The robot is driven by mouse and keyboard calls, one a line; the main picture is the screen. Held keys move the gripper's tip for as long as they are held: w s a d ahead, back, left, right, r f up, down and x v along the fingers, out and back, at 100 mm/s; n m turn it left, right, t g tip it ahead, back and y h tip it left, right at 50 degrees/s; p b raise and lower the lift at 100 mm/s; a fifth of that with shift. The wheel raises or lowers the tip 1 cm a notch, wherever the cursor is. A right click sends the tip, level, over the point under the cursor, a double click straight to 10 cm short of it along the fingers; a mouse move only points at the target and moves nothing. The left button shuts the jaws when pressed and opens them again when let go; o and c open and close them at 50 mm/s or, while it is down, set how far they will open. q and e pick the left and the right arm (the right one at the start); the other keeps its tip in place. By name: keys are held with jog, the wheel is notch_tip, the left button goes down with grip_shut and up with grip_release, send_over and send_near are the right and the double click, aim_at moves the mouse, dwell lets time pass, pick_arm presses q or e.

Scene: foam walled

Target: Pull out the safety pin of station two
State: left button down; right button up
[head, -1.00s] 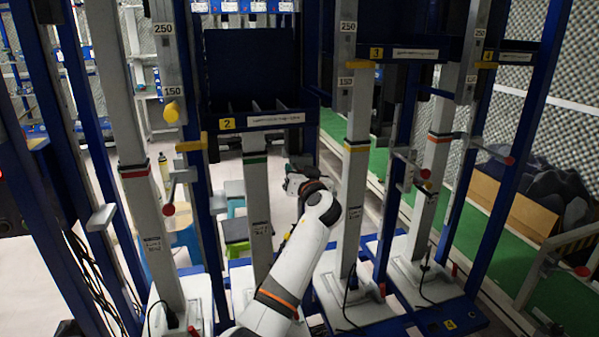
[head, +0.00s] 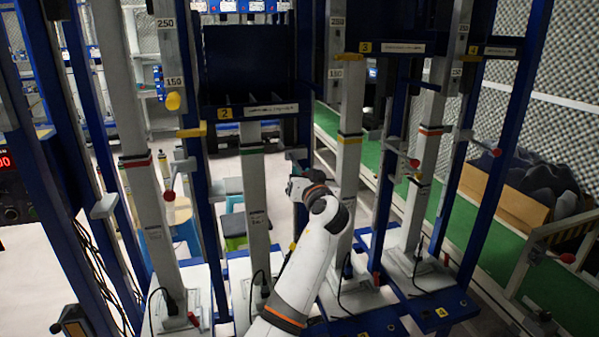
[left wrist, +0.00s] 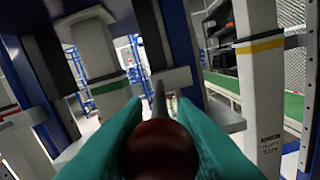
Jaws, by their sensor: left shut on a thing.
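Station two carries a yellow number 2 sign (head: 225,113) and a pale column (head: 256,195) with a dark green band. That column also shows at left in the left wrist view (left wrist: 97,60). My left gripper (head: 297,168) is just right of the column in the head view. In the left wrist view its teal fingers (left wrist: 160,145) are shut on the dark red ball knob of the safety pin (left wrist: 157,150). The pin's grey rod points away from me, in front of a grey bracket (left wrist: 208,112). I cannot tell whether its tip is in a hole. My right gripper is out of view.
The station three column (head: 348,170), with a yellow band, stands close right of my arm. Red-knobbed pins stick out at the neighbouring stations (head: 169,195) (head: 414,163). Blue posts (head: 512,120) and base cables leave narrow gaps. A cardboard box (head: 500,192) with dark foam lies at right.

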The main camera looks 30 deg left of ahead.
pick_arm(q)
jog(key=shift+d, duration=0.2)
jog(key=shift+f, duration=0.15)
jog(key=c, duration=1.6)
grip_release()
jog(key=o, duration=0.4)
jog(key=shift+s, duration=0.1)
jog(key=shift+c, duration=0.2)
jog(key=shift+o, duration=0.3)
jog(key=v, duration=1.2)
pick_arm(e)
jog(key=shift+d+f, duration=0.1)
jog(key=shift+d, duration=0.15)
